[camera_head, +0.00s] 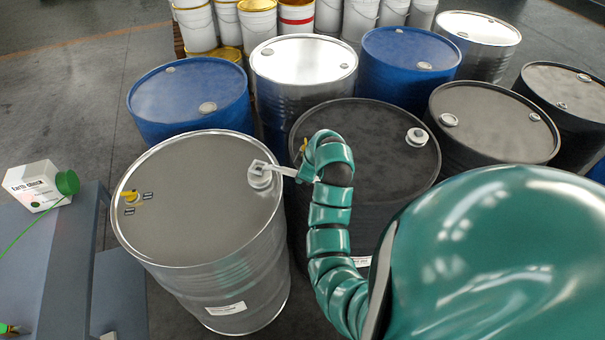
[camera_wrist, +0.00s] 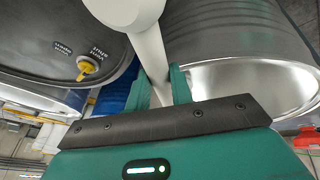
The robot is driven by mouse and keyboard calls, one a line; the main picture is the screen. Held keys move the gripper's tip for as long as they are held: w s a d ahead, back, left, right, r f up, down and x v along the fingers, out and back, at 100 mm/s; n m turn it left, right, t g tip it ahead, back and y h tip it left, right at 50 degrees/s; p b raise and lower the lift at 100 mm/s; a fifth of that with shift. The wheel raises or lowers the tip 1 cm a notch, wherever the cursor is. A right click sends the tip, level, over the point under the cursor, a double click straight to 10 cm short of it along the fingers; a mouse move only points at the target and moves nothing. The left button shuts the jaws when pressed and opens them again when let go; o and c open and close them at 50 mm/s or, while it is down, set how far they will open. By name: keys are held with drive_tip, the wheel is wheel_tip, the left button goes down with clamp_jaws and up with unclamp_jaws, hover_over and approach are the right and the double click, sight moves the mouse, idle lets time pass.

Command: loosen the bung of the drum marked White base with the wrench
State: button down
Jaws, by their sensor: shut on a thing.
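A steel drum (camera_head: 190,180) with a grey lid stands at front left; the label (camera_head: 225,308) on its side is too small to read. Its pale bung (camera_head: 261,177) sits near the right rim. My gripper (camera_head: 303,172) is shut on the pale handle of the wrench (camera_head: 284,171), whose head lies at the bung. I cannot tell whether it is fully seated. In the wrist view the handle of the wrench (camera_wrist: 152,55) runs between the fingers of my gripper (camera_wrist: 162,88), and its head hides the bung. A yellow fitting (camera_head: 131,196) with small dark markings sits at the lid's left side.
A dark drum (camera_head: 365,140) stands close on the right, under my arm. Blue drums (camera_head: 190,90), a bright steel drum (camera_head: 303,60) and white pails (camera_head: 258,22) stand behind.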

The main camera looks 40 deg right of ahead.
drive_tip(key=shift+r+p, duration=1.3)
drive_tip(key=shift+r, duration=0.3)
